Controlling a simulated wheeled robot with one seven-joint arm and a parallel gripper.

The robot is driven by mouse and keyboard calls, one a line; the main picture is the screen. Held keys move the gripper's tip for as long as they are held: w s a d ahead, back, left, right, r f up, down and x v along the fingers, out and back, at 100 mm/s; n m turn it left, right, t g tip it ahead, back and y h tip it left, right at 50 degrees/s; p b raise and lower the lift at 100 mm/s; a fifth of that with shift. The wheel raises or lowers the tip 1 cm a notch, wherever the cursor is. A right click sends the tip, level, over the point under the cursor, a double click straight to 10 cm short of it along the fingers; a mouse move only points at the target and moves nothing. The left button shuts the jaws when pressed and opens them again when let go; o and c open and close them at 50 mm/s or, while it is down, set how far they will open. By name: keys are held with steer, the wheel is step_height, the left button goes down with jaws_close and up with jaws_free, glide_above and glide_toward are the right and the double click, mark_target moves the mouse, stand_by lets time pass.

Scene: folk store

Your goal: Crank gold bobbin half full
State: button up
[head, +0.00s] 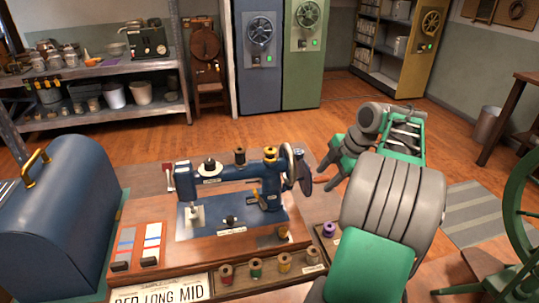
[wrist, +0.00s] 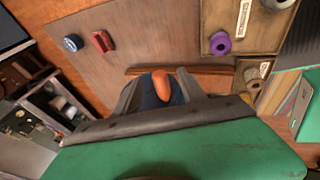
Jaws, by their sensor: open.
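A blue sewing machine (head: 228,192) stands on a wooden base on the table. A gold spool (head: 270,153) sits on top of its right end, beside the handwheel (head: 290,165). Another gold bobbin (head: 284,262) stands in the front row. My gripper (head: 333,172) hangs right of the handwheel, apart from the gold bobbins. In the wrist view my gripper (wrist: 160,84) is open, its fingers spread around an orange piece (wrist: 161,86) with dark blue beside it. I cannot tell what that piece is or whether the fingers touch it. Thread fill is too small to judge.
A blue domed case (head: 62,205) is at left, label cards (head: 152,245) beside the machine. A green wheel (head: 520,215) is at far right.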

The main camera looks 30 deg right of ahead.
steer(key=p+v, duration=0.7)
steer(key=v, duration=0.2)
stand_by(0.4)
steer(key=shift+d, duration=0.1)
